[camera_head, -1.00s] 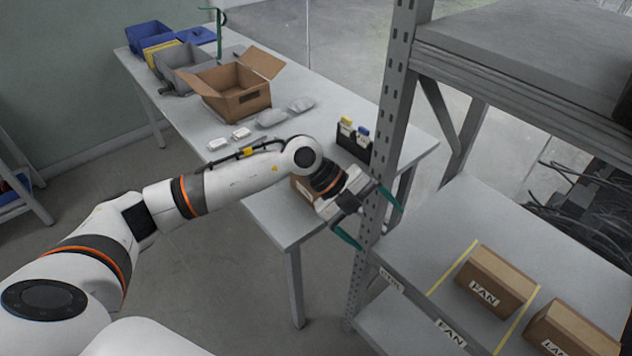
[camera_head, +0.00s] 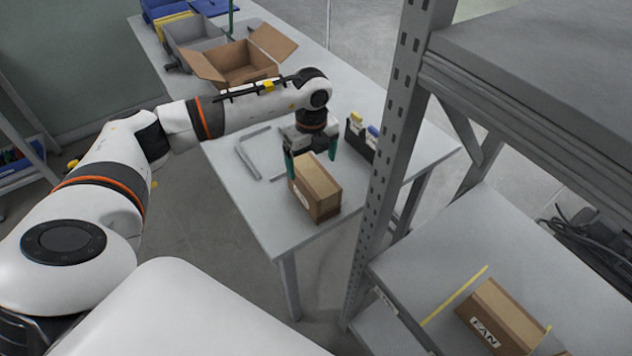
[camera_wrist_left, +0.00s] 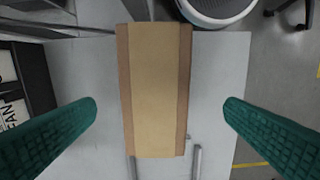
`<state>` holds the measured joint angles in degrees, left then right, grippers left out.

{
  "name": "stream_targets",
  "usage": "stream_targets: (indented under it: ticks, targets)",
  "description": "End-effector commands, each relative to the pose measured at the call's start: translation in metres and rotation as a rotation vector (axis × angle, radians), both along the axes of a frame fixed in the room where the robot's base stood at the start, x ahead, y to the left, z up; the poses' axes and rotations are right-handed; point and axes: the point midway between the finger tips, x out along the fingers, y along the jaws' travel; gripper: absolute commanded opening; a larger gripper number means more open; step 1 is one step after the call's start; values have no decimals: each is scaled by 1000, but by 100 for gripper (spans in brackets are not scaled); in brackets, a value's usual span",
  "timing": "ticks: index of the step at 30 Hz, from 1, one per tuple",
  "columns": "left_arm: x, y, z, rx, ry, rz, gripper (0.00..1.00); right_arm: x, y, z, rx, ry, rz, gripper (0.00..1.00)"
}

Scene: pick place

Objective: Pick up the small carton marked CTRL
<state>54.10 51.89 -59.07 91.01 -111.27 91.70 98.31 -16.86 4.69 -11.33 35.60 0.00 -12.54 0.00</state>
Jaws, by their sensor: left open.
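A brown carton (camera_head: 318,186) stands on the grey table near its front corner. A white label shows on its side in the head view, but I cannot read it. My left gripper (camera_head: 311,158) points down over the carton's far end, its green fingers open. In the left wrist view the carton (camera_wrist_left: 155,90) lies between the two fingers (camera_wrist_left: 160,106), with a clear gap on each side. The fingers are not closed on it. My right gripper is not in view.
A shelf upright (camera_head: 385,170) stands just right of the carton. A lower shelf holds a carton marked FAN (camera_head: 500,315). A black holder (camera_head: 361,140) sits right of the gripper. An open cardboard box (camera_head: 240,62) and bins are farther back. Grey bars (camera_head: 248,160) lie left of the gripper.

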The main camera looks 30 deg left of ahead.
Motion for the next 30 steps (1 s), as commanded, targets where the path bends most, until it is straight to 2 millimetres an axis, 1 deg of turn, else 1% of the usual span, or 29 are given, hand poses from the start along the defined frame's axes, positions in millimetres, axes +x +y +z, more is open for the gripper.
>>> stream_targets:
  ticks: [1, 3, 5, 8, 11, 15, 19, 22, 28, 29, 30]
  targets:
    - [-1, 0, -8, -1, 4, 1, 93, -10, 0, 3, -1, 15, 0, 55]
    - [0, -1, -18, -2, 2, 0, 93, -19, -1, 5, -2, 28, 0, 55]
    - [0, 0, -24, -2, 1, 0, 93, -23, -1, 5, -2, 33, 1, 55]
    - [0, 0, -31, -1, 0, -1, 93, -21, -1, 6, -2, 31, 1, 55]
    - [2, 0, -38, -2, 1, -1, 93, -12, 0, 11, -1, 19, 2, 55]
    - [5, 1, -59, -2, 2, 0, 93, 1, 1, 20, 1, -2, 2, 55]
    - [5, 1, -77, -2, 2, 0, 93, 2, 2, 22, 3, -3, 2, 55]
    - [5, 1, -83, -2, 0, 0, 93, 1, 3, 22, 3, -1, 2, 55]
    - [6, 1, -83, -3, -1, -1, 93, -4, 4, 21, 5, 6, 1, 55]
    - [6, 1, -83, -3, -1, -1, 89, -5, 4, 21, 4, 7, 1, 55]
    - [6, 1, -83, -3, -1, -1, 83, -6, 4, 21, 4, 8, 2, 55]
